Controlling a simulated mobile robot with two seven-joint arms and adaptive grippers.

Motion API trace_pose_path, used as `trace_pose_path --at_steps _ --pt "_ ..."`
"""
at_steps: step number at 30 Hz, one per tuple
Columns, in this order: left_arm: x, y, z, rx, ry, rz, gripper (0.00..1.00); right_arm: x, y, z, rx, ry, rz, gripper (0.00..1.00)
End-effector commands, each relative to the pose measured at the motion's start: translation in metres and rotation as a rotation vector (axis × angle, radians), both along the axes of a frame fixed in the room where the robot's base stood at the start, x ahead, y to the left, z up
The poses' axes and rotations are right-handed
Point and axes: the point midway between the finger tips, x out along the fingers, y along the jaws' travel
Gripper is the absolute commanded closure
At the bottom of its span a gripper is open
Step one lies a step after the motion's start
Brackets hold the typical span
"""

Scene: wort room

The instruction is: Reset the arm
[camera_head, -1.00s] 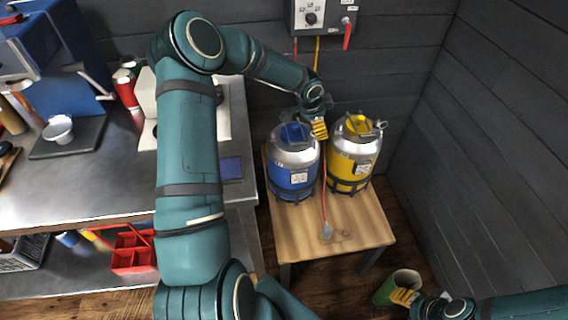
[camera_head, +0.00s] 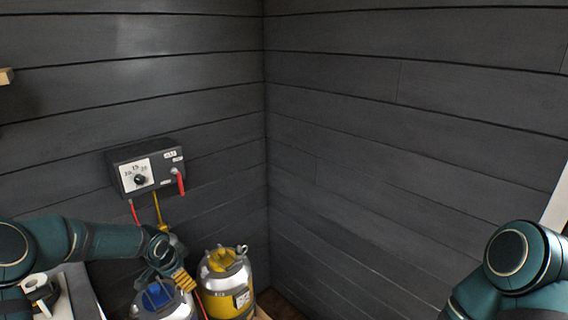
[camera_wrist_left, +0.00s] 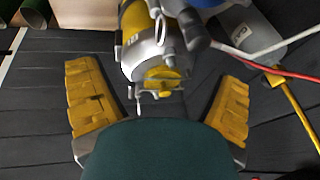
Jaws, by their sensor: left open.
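My left arm comes in from the left in the head view. Its gripper (camera_head: 183,280) has yellow fingers and hangs by the tops of the blue keg (camera_head: 163,300) and the yellow keg (camera_head: 228,284). In the left wrist view the two yellow fingers (camera_wrist_left: 160,78) stand wide apart with nothing gripped. The yellow keg's silver top and yellow cap (camera_wrist_left: 162,80) show between and beyond them. My right arm shows at the lower right of the head view, but its gripper is out of the picture.
A control box (camera_head: 146,167) with a dial, a red handle and red and yellow lines hangs on the dark plank wall. The wall corner stands behind the kegs. Green cylinders (camera_wrist_left: 37,14) show at the wrist view's upper left. Open space lies right of the kegs.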

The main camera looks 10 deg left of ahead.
Motion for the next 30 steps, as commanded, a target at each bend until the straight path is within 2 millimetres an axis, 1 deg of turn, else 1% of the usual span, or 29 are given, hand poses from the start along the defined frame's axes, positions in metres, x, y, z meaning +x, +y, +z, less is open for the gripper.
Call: trace_pose_path --at_steps 1,2,3,5,6,8,9,11,12,14,15,18,21,24,25,30 --pt "-0.005 -0.023 -0.011 -0.042 0.015 -0.007 0.08 0.002 0.000 0.000 -0.001 -0.006 -0.002 0.53" --pt "-0.009 -0.036 -0.017 -0.074 0.020 -0.004 0.08 0.003 0.000 0.000 -0.001 -0.006 -0.002 0.53" --pt "-0.016 -0.058 -0.026 -0.121 0.032 0.004 0.08 0.003 0.000 0.000 -0.001 -0.006 -0.002 0.53" --pt "-0.030 -0.093 -0.042 -0.201 0.059 0.023 0.08 0.003 0.000 0.000 -0.001 -0.006 -0.002 0.53" --pt "-0.042 -0.116 -0.052 -0.255 0.080 0.043 0.08 0.003 0.000 0.000 -0.001 -0.006 -0.002 0.53" --pt "-0.062 -0.150 -0.067 -0.334 0.116 0.086 0.08 0.003 0.000 0.000 -0.001 -0.006 -0.001 0.53" --pt "-0.078 -0.172 -0.076 -0.382 0.144 0.120 0.08 0.003 0.000 0.000 -0.001 -0.006 -0.001 0.53" --pt "-0.104 -0.202 -0.089 -0.447 0.189 0.183 0.08 0.003 0.000 0.000 -0.001 -0.006 -0.001 0.53" --pt "-0.123 -0.220 -0.097 -0.482 0.222 0.233 0.08 0.003 0.000 0.000 -0.001 -0.006 -0.001 0.53" --pt "-0.153 -0.241 -0.108 -0.521 0.268 0.319 0.08 0.003 0.000 0.000 -0.001 -0.006 -0.001 0.53" --pt "-0.173 -0.252 -0.114 -0.538 0.297 0.381 0.08 0.003 0.000 0.000 -0.001 -0.006 -0.001 0.53" --pt "-0.219 -0.266 -0.126 -0.543 0.349 0.526 0.08 0.003 0.000 0.000 -0.001 -0.006 -0.001 0.53" --pt "-0.249 -0.268 -0.132 -0.525 0.372 0.635 0.08 0.003 0.000 0.000 -0.001 -0.006 -0.001 0.53" --pt "-0.265 -0.267 -0.134 -0.509 0.379 0.693 0.08 0.003 0.000 0.000 -0.001 -0.007 -0.002 0.53" --pt "-0.267 -0.267 -0.135 -0.506 0.379 0.702 0.08 0.003 0.000 0.000 -0.001 -0.007 -0.002 0.53" --pt "-0.269 -0.266 -0.135 -0.505 0.378 0.711 0.08 0.003 0.000 0.000 -0.001 -0.006 -0.001 0.53"
